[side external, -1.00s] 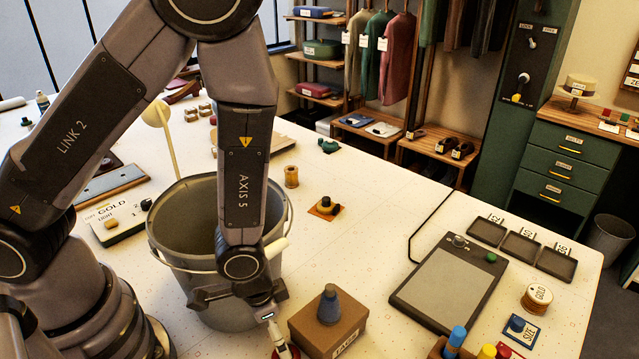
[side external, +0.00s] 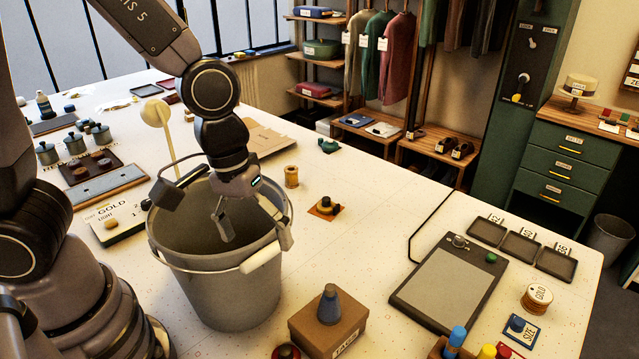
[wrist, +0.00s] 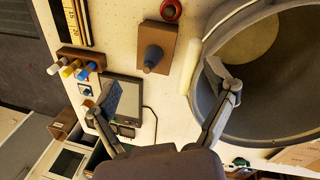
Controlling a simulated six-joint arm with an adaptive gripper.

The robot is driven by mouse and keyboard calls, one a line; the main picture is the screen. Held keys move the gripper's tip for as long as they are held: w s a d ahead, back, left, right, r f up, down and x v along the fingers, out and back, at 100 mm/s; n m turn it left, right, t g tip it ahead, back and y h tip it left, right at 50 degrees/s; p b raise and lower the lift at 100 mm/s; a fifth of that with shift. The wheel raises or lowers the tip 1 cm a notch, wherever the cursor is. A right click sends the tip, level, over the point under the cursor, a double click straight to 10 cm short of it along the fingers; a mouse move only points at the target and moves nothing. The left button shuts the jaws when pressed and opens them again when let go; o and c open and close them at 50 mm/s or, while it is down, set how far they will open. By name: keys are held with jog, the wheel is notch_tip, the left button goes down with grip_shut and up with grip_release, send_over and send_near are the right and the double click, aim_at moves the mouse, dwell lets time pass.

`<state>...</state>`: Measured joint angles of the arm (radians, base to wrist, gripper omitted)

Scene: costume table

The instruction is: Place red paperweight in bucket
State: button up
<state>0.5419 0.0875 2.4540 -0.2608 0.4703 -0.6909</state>
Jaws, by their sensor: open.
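A round red object with a dark centre (side external: 286,352) sits on the table beside the cardboard box, cut by the bottom edge of the side view. It also shows at the top of the wrist view (wrist: 171,10). I cannot tell for sure whether it is the red paperweight. The grey bucket (side external: 213,292) stands upright, and its wall fills the right of the wrist view (wrist: 285,115). My gripper (side external: 256,234) is open with nothing visible between its fingers (wrist: 162,90). It is at the bucket's mouth, one finger over the opening and the other by the right rim. The bucket's floor is hidden in the side view.
A dark tablet (side external: 449,281) lies farther right. A cream paddle (side external: 156,112) rises behind the bucket.

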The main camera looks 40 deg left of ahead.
jog(key=s+a+r+m+t+y, duration=0.1)
jog(key=s+a+r+m+t, duration=0.2)
jog(key=a+r, duration=0.45)
jog(key=s+a+r+m+t+y, duration=0.15)
jog(key=s+a+r, duration=0.25)
jog(key=a+r, duration=0.4)
jog(key=m+g, duration=0.4)
jog(key=m, duration=2.1)
send_over(285, 350)
notch_tip(285, 350, down, 21)
notch_tip(285, 350, down, 20)
jog(key=m+g, duration=0.1)
jog(key=m, duration=0.5)
jog(key=shift+f+h, duration=0.15)
jog(key=shift+h, duration=0.1)
